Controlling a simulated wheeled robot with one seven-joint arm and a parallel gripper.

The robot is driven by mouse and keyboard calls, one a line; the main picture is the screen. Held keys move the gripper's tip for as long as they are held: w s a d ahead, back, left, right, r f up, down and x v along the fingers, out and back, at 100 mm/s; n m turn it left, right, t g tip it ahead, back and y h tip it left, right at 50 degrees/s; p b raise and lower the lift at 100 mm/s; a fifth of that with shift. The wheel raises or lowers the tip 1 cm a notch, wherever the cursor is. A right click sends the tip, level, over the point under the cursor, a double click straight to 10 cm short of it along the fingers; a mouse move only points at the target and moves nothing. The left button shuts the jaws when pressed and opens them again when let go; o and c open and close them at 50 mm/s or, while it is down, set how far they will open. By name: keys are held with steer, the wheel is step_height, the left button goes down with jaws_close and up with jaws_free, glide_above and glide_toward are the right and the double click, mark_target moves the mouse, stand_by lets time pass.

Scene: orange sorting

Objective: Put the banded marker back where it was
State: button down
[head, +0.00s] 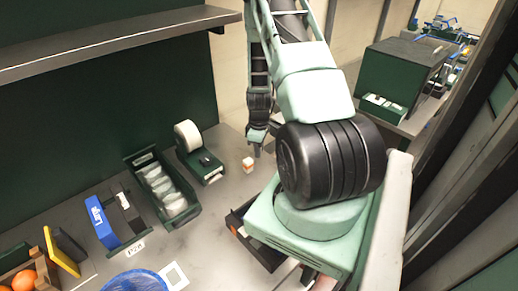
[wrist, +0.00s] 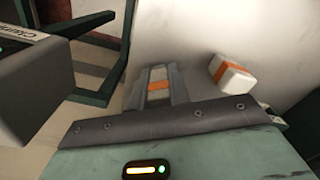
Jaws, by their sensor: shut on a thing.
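My gripper (head: 256,148) points down over the grey table, in front of my arm's base. In the wrist view my gripper (wrist: 157,78) is shut on a banded marker (wrist: 158,90), a small white block with an orange band. In the head view the held marker cannot be made out between the fingers. A second white block with an orange band (wrist: 232,76) is apart from the fingers, on the right of the wrist view. A block like it (head: 248,165) shows on the table just below and left of my gripper in the head view.
A tape dispenser (head: 208,168) and a green rack with several compartments (head: 148,165) stand left of the gripper. Further left are a blue-and-black box (head: 100,222), a yellow panel (head: 62,252) and oranges (head: 24,280). A blue mesh basket (head: 135,281) is at the front.

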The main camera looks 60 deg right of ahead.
steer(key=shift+f+b, duration=0.55)
steer(key=shift+f, duration=0.05)
stand_by(0.6)
steer(key=c, duration=0.8)
jaws_free()
steer(key=shift+c, duration=0.2)
steer(key=shift+r, duration=0.2)
steer(key=shift+r+p, duration=2.7)
steer(key=shift+r, duration=1.15)
